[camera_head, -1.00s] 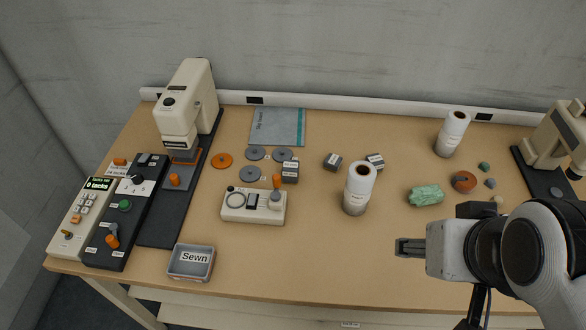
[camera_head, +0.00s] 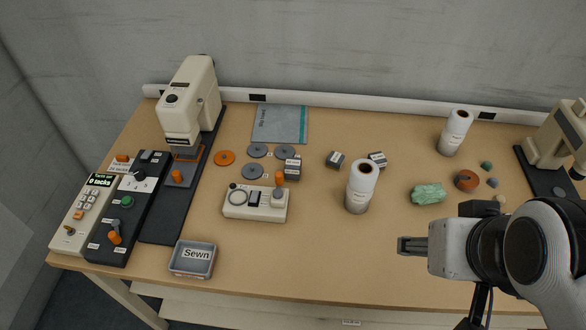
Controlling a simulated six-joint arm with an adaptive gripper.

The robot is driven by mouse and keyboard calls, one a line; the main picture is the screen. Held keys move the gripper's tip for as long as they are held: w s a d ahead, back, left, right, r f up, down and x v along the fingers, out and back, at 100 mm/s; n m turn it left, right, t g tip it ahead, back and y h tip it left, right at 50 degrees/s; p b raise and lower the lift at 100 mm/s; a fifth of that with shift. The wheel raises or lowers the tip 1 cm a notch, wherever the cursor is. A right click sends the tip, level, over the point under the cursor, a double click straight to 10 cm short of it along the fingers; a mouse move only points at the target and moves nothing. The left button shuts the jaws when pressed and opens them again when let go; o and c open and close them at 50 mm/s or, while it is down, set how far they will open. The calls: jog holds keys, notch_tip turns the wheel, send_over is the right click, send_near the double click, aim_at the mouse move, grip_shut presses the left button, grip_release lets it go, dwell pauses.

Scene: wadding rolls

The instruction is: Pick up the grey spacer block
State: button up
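Three small grey blocks with pale labels too small to read lie on the table in the head view. One block (camera_head: 292,169) is right of the grey discs, close behind the cream control box. Another block (camera_head: 336,160) lies further right, alone. The third block (camera_head: 377,160) is just behind a white roll. I cannot tell which of them is the spacer block. My gripper (camera_head: 402,246) is at the right, above the front part of the table, pointing left. It is apart from all the blocks. Its fingers are seen side-on, so their opening is hidden.
A white roll (camera_head: 361,188) stands between my gripper and the blocks. Another roll (camera_head: 455,133) stands at the back right. A green crumpled lump (camera_head: 429,194) lies behind my gripper. The cream control box (camera_head: 256,203) and Sewn tray (camera_head: 193,259) are left. The front middle table is clear.

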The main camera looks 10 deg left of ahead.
jog(key=w+a+r+m+t, duration=0.2)
jog(key=w+a+r+t, duration=0.4)
jog(key=w, duration=1)
jog(key=w+a+r+m+t, duration=0.2)
jog(key=w+a+r, duration=0.7)
jog(key=w, duration=0.7)
jog(key=w+a+r+m+t, duration=0.2)
jog(key=w+a+r+t, duration=0.35)
jog(key=w, duration=1.05)
jog(key=w+a+f+m+g+h, duration=0.2)
jog(key=a+f+m+g+h, duration=0.15)
jog(key=f, duration=0.45)
jog(key=w+a+f+m+g+h, duration=0.2)
jog(key=f+m+h, duration=0.15)
jog(key=f, duration=0.35)
jog(key=s+a+f+g+h, duration=0.2)
jog(key=s+a+f+g, duration=0.1)
jog(key=s+f, duration=0.6)
jog(key=s+a+f+g+h, duration=0.2)
jog(key=s+f+g, duration=0.4)
jog(key=f, duration=1.1)
jog(key=s+a, duration=0.1)
jog(key=s, duration=0.2)
jog(key=shift+s+a+m, duration=0.15)
jog(key=shift+m, duration=0.15)
